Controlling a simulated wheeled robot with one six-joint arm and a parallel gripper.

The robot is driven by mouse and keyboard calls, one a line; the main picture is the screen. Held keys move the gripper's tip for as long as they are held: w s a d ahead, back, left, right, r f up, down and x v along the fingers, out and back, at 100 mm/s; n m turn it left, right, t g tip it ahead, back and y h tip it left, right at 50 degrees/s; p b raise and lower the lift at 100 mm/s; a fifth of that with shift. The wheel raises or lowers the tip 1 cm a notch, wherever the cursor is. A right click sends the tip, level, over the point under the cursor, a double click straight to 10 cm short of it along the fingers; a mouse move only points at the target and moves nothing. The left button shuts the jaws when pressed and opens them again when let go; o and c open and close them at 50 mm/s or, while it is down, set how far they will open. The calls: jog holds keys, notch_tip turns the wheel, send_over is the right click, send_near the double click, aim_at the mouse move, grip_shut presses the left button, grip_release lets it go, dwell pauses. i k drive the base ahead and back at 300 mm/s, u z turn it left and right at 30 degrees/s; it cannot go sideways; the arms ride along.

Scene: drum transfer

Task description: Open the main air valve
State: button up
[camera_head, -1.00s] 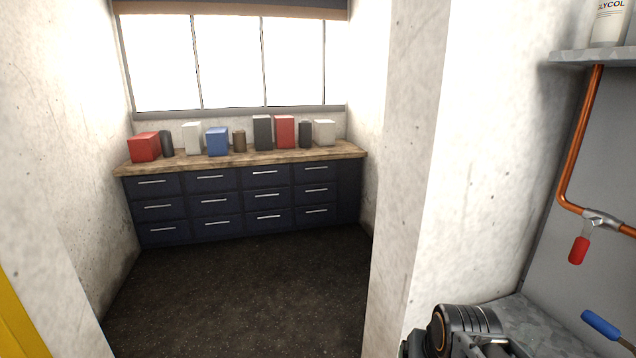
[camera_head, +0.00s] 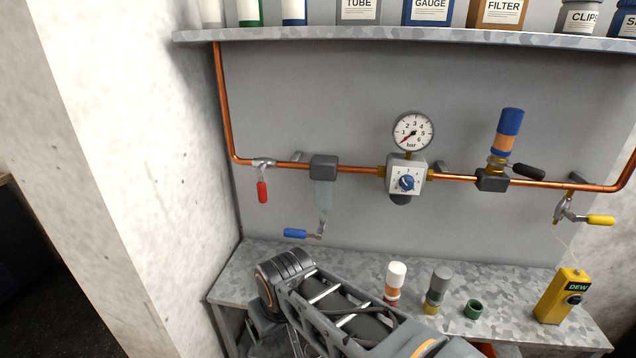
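A copper air pipe (camera_head: 350,170) runs along the grey back panel. At its left end sits a small valve with a red lever handle (camera_head: 262,191) hanging straight down, across the pipe. No label shows which valve is the main one. A valve with a blue lever (camera_head: 295,233) pointing left sits below the filter bowl (camera_head: 323,205). A valve with a yellow lever (camera_head: 600,220) pointing right is at the right end. The pressure gauge (camera_head: 413,131) has its needle at the low end. My arm crosses the lower middle, below the pipe; its gripper does not show.
A regulator with a blue knob (camera_head: 407,183) and a blue-topped unit (camera_head: 507,135) sit on the pipe. The bench (camera_head: 250,262) holds small cylinders, a green ring (camera_head: 473,309) and a yellow meter (camera_head: 555,296). A shelf (camera_head: 400,36) hangs above; a concrete wall (camera_head: 120,150) stands left.

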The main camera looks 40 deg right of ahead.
aim_at(261, 186)
jog(key=z, duration=1.05)
jog(key=i, duration=0.35)
jog(key=u, duration=1.6)
